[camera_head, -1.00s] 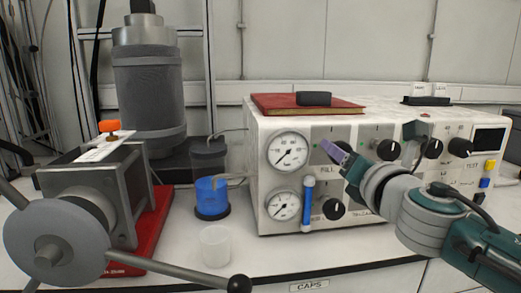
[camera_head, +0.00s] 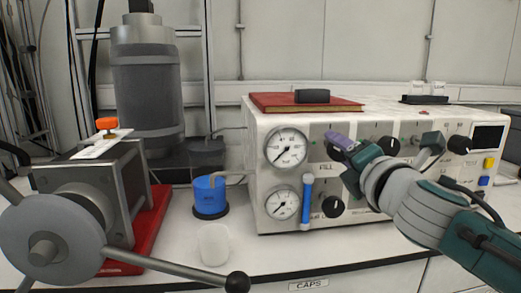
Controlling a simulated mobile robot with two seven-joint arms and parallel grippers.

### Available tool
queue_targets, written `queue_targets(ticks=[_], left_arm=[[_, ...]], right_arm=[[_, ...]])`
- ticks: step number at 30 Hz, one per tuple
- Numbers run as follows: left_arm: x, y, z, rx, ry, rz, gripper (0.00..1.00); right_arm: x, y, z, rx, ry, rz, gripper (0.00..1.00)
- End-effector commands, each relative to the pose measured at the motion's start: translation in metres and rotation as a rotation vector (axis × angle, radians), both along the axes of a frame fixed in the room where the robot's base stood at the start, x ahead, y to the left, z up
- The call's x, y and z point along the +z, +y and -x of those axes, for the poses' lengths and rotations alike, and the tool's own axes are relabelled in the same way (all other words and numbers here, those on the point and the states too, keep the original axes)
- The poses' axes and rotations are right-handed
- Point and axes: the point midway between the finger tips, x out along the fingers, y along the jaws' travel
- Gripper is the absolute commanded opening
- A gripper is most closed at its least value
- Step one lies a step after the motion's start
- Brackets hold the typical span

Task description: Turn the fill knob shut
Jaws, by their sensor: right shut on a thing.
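The white control box (camera_head: 258,150) stands on the bench, with dials and black knobs on its front. The fill knob (camera_head: 333,153) is the dark knob above the FILL label, right of the upper gauge (camera_head: 287,147). My right gripper (camera_head: 342,147) comes in from the right and is shut on the fill knob. A purple fingertip lies over the knob's upper side, and the gripper hides much of the knob and its pointer. My left gripper is not in view.
A lower gauge (camera_head: 283,203), a blue tube (camera_head: 307,201) and a lower black knob (camera_head: 332,206) are close below. A red book (camera_head: 275,101) lies on the box. A blue container (camera_head: 210,195), a white cup (camera_head: 214,244) and a press with a long lever (camera_head: 165,268) stand left.

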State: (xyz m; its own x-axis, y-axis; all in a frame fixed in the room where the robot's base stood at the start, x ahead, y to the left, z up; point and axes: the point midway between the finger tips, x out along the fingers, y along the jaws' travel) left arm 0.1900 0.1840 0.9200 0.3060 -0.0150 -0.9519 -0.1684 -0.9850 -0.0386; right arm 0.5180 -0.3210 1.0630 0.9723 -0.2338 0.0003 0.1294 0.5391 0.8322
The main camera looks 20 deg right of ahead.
Motion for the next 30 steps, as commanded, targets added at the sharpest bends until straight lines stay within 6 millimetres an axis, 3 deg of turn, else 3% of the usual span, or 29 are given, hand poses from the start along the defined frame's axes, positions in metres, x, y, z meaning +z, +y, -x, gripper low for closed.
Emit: queue_targets(ticks=[30], left_arm=[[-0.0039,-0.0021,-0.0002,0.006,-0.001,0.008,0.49]], right_arm=[[-0.0008,0.0003,0.0000,0.000,-0.213,-0.886,0.00]])
